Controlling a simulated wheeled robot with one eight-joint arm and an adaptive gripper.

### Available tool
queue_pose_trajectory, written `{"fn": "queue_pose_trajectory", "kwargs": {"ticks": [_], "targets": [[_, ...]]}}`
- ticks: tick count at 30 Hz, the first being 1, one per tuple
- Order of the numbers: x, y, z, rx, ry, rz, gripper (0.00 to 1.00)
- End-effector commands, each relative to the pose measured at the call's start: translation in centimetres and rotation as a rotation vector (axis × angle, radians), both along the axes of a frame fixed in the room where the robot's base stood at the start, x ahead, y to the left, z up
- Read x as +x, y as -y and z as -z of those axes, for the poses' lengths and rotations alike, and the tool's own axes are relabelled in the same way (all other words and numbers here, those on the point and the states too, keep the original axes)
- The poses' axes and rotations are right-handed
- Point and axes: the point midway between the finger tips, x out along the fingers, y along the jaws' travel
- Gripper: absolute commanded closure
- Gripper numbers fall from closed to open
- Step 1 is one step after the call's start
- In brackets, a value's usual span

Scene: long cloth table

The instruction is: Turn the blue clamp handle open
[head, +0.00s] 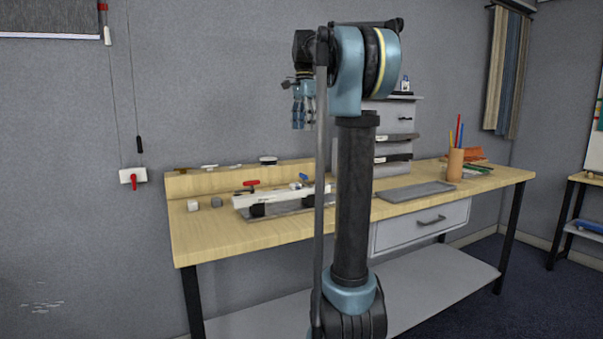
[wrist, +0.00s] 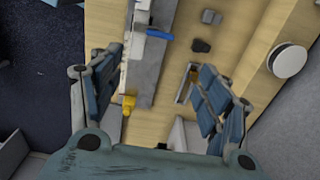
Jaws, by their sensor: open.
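The blue clamp handle (head: 304,177) sits on a pale, long fixture (head: 272,198) on the workbench. In the wrist view the blue handle (wrist: 158,33) shows as a short bar across the fixture's edge, ahead of my fingertips. My gripper (head: 303,118) hangs pointing down, well above the bench and apart from the handle. Its fingers also show in the wrist view (wrist: 160,75), spread wide with nothing between them. In the head view my arm stands in front of the fixture's right end and hides part of it.
A red handle (head: 251,183) stands on the fixture's left part. A grey tray (head: 415,192) and a pencil cup (head: 455,165) stand at the right. A yellow piece (wrist: 128,105) shows near my left finger in the wrist view.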

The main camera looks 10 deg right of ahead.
Motion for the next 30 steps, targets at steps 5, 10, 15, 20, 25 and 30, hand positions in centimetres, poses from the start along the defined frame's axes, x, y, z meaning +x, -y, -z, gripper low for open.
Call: {"fn": "queue_pose_trajectory", "kwargs": {"ticks": [5,10,15,20,25,30], "targets": [[0.1,-0.4,1.4,0.000,-0.001,-0.002,0.30],[0.1,-0.7,4.2,0.000,0.000,-0.007,0.30],[0.1,-0.8,7.2,0.000,0.000,-0.008,0.30],[0.0,-0.8,10.1,0.000,0.000,-0.009,0.30],[0.0,-0.8,13.0,0.000,0.000,-0.009,0.30],[0.0,-0.8,15.4,0.000,0.000,-0.009,0.30]]}}
